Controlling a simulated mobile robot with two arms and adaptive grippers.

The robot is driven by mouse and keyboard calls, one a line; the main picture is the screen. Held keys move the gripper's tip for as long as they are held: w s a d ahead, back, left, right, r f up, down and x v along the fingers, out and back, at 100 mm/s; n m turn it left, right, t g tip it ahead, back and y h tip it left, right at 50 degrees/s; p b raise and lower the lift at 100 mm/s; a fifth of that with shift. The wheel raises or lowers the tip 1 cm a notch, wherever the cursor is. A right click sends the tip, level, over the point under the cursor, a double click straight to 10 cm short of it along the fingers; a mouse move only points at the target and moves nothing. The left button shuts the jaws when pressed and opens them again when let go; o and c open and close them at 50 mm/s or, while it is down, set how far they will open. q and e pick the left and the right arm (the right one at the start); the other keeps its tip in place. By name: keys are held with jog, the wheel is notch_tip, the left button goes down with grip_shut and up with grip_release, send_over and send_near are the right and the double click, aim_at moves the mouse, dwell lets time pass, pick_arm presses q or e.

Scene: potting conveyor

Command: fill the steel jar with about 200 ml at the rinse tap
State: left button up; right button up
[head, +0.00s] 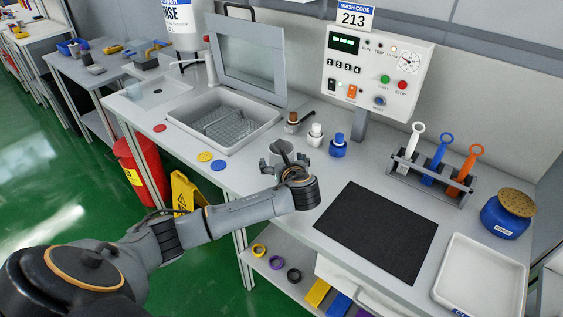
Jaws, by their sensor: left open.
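A grey metallic cylinder (281,147), which looks like the steel jar, stands on the bench just beyond my left gripper. My left gripper (283,164) is open, with its fingers low over the bench right at the jar. The gripper and wrist hide the lower part of the jar, and I cannot tell whether a finger touches it. A white tank (184,20) with a blue label ending in "NSE" stands at the back left, above a shallow basin (150,100). My right gripper is not in view.
A grey wash tub (191,112) with a raised lid is left of the jar. Small bottles (338,147) stand close behind it to the right. A black mat (376,232), a tool rack (432,184), a blue pot (506,218) and a white tray (480,275) lie to the right.

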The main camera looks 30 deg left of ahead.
pick_arm(q)
jog(key=shift+d, duration=0.1)
jog(key=c, duration=1.3)
jog(key=shift+r, duration=0.1)
jog(key=shift+r, duration=0.55)
jog(key=s+r, duration=0.4)
jog(key=s+d+r, duration=0.1)
jog(key=s+r, duration=0.3)
jog(key=s, duration=0.1)
jog(key=s+r, duration=0.3)
jog(key=s, duration=0.2)
jog(key=shift+d+r, duration=0.35)
jog(key=shift+r, duration=0.05)
